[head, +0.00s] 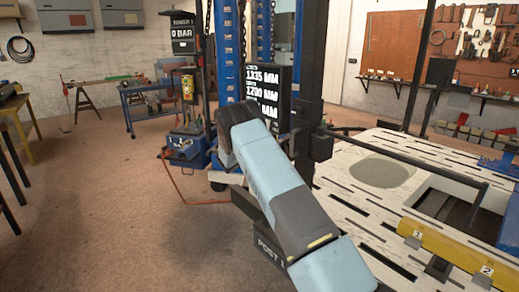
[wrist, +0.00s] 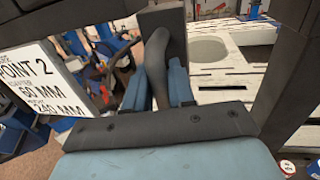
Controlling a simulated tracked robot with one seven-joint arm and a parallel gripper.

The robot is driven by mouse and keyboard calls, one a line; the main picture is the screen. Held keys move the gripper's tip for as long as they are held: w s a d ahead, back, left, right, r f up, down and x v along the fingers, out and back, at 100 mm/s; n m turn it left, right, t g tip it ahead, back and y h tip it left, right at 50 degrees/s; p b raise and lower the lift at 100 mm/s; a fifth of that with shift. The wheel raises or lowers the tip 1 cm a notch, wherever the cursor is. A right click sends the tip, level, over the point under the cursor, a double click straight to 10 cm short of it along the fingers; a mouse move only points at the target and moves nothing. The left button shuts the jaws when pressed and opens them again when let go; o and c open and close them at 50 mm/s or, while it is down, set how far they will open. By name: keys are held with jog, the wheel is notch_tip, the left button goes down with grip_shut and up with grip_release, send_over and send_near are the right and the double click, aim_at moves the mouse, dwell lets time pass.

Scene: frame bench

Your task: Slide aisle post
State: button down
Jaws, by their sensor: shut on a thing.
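The aisle post looks to be the dark upright column (head: 311,60) at the near left edge of the white bench frame in the head view. A dark low part labelled "POST L" (head: 268,248) shows beside my arm. In the wrist view, my gripper (wrist: 158,88) is shut on a dark grey curved handle (wrist: 157,55). The handle stands against a dark block (wrist: 165,20), with one blue finger on each side of it. In the head view my light blue arm hides the gripper and the handle.
The slotted white bench (head: 350,205) with a round plate (head: 382,171) fills the right. A black readout (head: 268,95) in millimetres and a blue column (head: 228,50) stand behind my arm. Brown floor (head: 100,220) is open at left.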

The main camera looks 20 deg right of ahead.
jog(key=c, duration=1.1)
grip_release()
jog(key=v, duration=1.3)
jog(key=shift+s+a, duration=0.2)
jog(key=shift+a, duration=0.1)
jog(key=shift+f, duration=0.15)
